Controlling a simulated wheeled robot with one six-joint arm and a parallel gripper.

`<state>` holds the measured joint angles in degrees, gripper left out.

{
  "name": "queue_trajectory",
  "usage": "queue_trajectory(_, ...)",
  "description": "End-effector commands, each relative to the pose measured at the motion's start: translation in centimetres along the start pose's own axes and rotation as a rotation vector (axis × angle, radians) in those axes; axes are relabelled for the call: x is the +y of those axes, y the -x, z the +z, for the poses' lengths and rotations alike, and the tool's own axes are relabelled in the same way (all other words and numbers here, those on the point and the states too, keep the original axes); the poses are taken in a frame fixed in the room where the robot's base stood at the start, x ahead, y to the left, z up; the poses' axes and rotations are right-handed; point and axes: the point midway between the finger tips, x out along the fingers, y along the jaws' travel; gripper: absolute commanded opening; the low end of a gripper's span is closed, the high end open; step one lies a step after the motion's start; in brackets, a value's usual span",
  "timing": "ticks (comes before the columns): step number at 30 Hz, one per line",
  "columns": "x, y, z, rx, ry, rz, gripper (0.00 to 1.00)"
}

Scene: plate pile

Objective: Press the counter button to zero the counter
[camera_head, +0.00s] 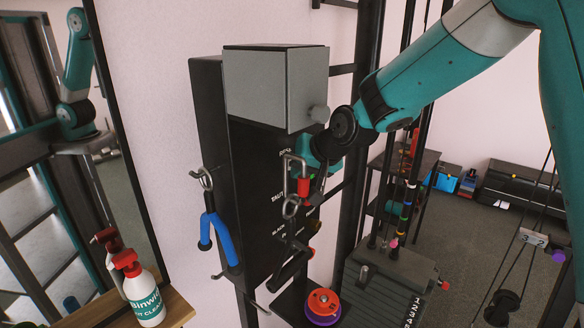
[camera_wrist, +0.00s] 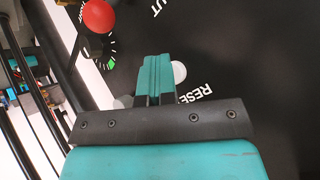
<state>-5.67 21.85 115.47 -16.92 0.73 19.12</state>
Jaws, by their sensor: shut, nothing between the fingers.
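A white round button (camera_wrist: 179,72) sits on the black panel (camera_wrist: 230,50) beside white lettering that reads "RESE…" in the wrist view. My gripper (camera_wrist: 156,62) is shut and empty, its teal fingertips just left of the button and partly overlapping its edge. I cannot tell whether they touch it. In the head view, my gripper is at the right side of the tall black box (camera_head: 255,200), its fingertips partly hidden behind hanging hardware. The button cannot be made out there. No counter display is clearly visible.
A grey box (camera_head: 270,88) tops the black box. A weight stack (camera_head: 385,290) stands at right.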

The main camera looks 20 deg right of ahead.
Motion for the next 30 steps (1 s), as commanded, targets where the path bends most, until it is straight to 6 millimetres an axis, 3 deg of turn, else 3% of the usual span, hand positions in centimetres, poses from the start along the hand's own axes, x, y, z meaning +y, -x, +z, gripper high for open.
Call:
queue_trajectory(11, 0.4, 0.5, 0.3, -0.001, -0.002, 0.001, 0.00)
queue_trajectory(30, 3.3, 4.4, 3.2, -0.002, -0.001, 0.002, 0.00)
